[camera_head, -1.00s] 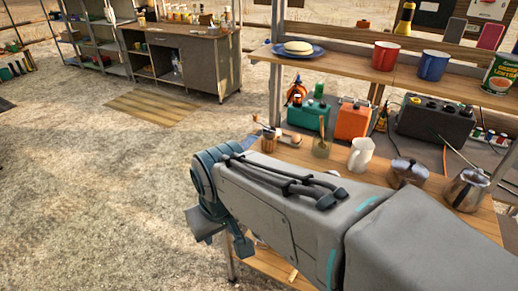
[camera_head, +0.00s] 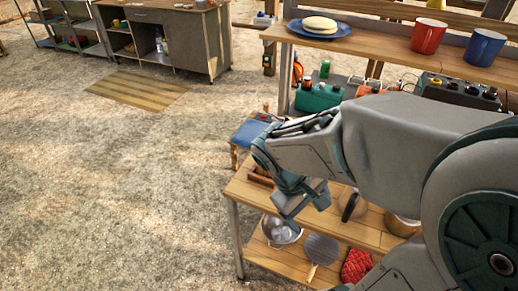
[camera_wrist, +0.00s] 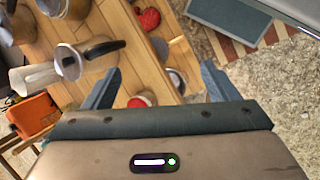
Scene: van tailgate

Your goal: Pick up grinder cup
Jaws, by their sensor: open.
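No thing here is certainly the grinder cup. In the wrist view, a round metal-ended vessel with a black handle (camera_wrist: 68,62) lies left of my gripper (camera_wrist: 157,83); part of a similar black-handled thing shows in the head view (camera_head: 350,206). A pale mug (camera_wrist: 35,76) is beside it in the wrist view. My gripper's two fingers are apart, with nothing held between them. In the head view my gripper (camera_head: 305,203) hangs over the near left part of the wooden worktop (camera_head: 237,188). My arm hides much of the worktop.
The upper shelf holds a blue plate (camera_head: 318,31), a red mug (camera_head: 428,36) and a blue mug (camera_head: 484,46). Open ground lies left.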

